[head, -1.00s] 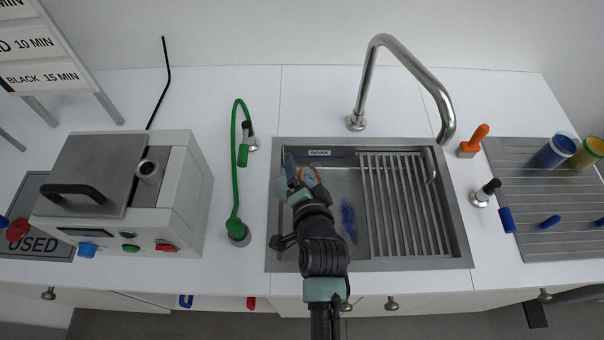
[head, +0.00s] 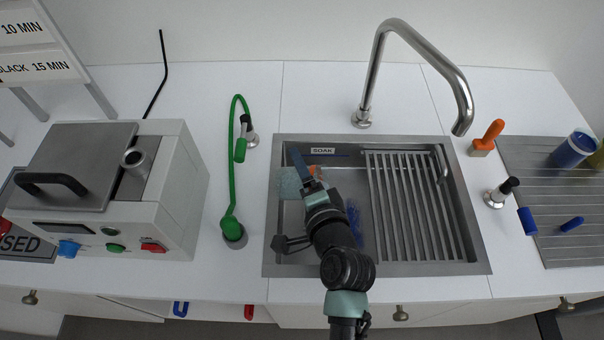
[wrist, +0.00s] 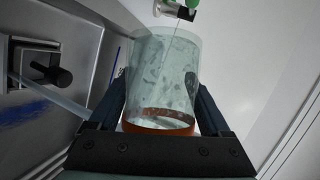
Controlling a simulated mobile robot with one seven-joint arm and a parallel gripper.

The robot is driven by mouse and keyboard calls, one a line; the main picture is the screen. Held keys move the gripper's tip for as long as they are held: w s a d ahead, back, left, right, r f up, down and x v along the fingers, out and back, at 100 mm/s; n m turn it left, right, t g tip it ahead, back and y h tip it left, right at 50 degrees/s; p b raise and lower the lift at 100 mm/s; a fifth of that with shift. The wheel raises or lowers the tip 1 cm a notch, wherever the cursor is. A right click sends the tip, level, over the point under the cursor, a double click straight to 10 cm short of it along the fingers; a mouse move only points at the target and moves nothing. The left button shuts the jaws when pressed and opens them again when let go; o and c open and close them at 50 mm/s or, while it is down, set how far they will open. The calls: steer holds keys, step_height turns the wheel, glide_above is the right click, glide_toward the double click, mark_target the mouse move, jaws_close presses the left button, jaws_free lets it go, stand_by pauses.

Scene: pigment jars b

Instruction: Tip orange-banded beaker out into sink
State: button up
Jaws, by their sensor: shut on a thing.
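My gripper (head: 308,178) is shut on the orange-banded beaker (head: 289,184) above the left part of the sink (head: 476,258). In the head view the clear, pale teal glass shows left of the fingers, with a bit of orange beside them. The beaker looks tilted over. In the wrist view the beaker (wrist: 165,75) sits between both fingers, its orange band (wrist: 160,121) closest to the palm. Grey smudges mark the glass. I cannot tell whether anything is left inside.
A slatted rack (head: 413,205) covers the sink's right side, and the tap (head: 375,75) arches behind it. A green hose (head: 232,170) and a boxy machine (head: 120,190) stand to the left. A blue jar (head: 573,150) is on the right drainboard (head: 590,205).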

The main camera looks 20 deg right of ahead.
steer(key=shift+d+f+m+t+b, duration=0.15)
steer(key=shift+f+m+t+b, duration=0.35)
steer(key=shift+b, duration=1)
steer(key=shift+s+d+r+m+t+y+b, duration=0.15)
steer(key=shift+r+m+t+y+b, duration=0.25)
steer(key=shift+m+b, duration=0.25)
steer(key=shift+s+d+r+m+t+y+b, duration=0.1)
steer(key=shift+d+r+m+t+y+b, duration=0.15)
steer(key=shift+r+m+b, duration=0.35)
steer(key=shift+a, duration=0.1)
steer(key=shift+w+a+n+g+p, duration=0.15)
steer(key=shift+n+g+p, duration=0.15)
steer(key=shift+p, duration=0.5)
steer(key=shift+a+f+n+g+h+p, duration=0.15)
steer(key=shift+f+n+g+h+p, duration=0.15)
steer(key=shift+n+p, duration=0.35)
steer(key=n+g+p, duration=0.1)
steer(key=p, duration=0.3)
steer(key=shift+a+h, duration=0.15)
steer(key=shift+h, duration=0.2)
steer(key=n+p, duration=0.1)
steer(key=p, duration=0.2)
steer(key=n+g+h+p, duration=0.1)
steer(key=p, duration=0.2)
steer(key=shift+w+r+p, duration=0.1)
steer(key=shift+r+p, duration=0.25)
